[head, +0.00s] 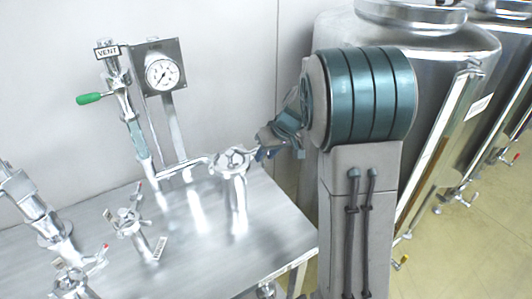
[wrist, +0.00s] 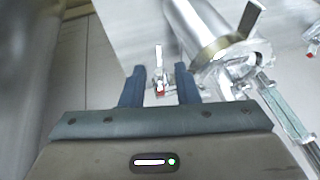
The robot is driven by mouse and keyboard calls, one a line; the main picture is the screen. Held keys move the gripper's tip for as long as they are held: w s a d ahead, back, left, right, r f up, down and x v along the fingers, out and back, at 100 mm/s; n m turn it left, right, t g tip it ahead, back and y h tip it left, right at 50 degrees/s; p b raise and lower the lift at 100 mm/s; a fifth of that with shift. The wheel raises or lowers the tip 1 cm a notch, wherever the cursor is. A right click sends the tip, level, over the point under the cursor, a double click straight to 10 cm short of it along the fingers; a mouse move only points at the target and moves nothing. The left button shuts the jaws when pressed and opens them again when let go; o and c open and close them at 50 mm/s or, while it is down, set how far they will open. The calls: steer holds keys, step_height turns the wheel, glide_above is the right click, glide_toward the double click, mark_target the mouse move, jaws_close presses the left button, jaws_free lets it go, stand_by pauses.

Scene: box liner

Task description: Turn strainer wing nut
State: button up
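The strainer (head: 237,200) is a shiny upright metal cylinder on the steel table, with a clamped lid (head: 232,162) on top. It also shows in the wrist view as a large cylinder (wrist: 200,25) at upper right, with a brass-coloured ring. I cannot clearly tell the wing nut from the other clamp parts. My gripper (head: 262,150) is beside the right side of the strainer's lid in the head view. In the wrist view my gripper (wrist: 160,78) has its two blue fingers apart, with nothing held between them. The strainer lies to the right of the fingers there.
More valves (head: 132,222) stand at the left. Large steel tanks (head: 455,90) stand at the right. A small red-marked fitting (wrist: 160,82) shows beyond my fingers.

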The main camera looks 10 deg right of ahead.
steer(key=shift+a+f, duration=0.15)
steer(key=shift+f, duration=0.15)
jaws_close()
